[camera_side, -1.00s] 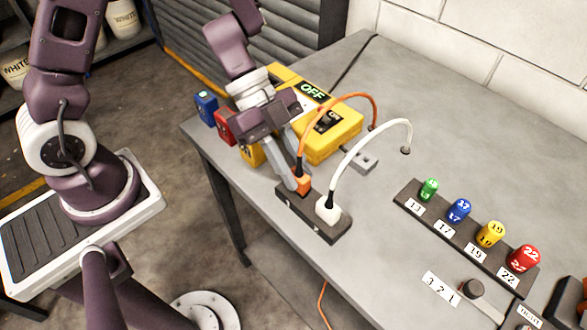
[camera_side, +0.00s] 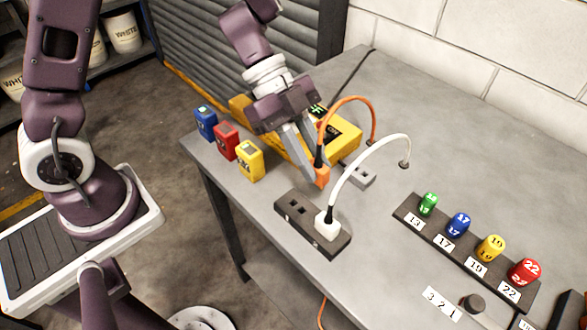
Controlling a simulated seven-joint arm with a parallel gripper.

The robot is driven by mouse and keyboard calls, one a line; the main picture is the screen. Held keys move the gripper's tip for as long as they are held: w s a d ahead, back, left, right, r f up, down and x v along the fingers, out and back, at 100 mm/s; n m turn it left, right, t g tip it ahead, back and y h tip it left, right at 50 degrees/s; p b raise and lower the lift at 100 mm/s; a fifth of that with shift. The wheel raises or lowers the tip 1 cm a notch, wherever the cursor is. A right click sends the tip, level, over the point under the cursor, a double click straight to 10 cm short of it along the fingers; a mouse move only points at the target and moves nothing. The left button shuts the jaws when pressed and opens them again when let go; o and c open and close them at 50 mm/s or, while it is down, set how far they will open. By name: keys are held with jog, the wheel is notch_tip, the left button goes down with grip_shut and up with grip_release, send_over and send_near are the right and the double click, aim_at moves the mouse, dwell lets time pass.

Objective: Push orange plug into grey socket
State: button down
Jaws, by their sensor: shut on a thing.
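The orange plug (camera_side: 321,177) is between the fingertips of my gripper (camera_side: 316,172), which is shut on it. It is held above the table, up and right of the dark socket strip.
A dark socket strip (camera_side: 293,207) has empty slots at its left end and a white plug (camera_side: 327,225) at its right. A white cord (camera_side: 374,139) arcs near the grey socket. A yellow box (camera_side: 340,138) stands behind my gripper. Numbered caps stand on a rack (camera_side: 465,259) at right.

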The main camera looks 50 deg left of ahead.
jog(key=w+d+r, duration=0.2)
jog(key=w+r, duration=0.1)
jog(key=w, duration=0.8)
jog(key=shift+w+a+f, duration=0.1)
jog(key=shift+f, duration=1.35)
jog(key=shift+w+a+f, duration=0.1)
jog(key=shift+f, duration=1.35)
jog(key=shift+f, duration=1.4)
jog(key=c, duration=1.2)
grip_release()
jog(key=shift+o, duration=0.2)
jog(key=shift+o, duration=1.3)
jog(key=shift+v, duration=3.5)
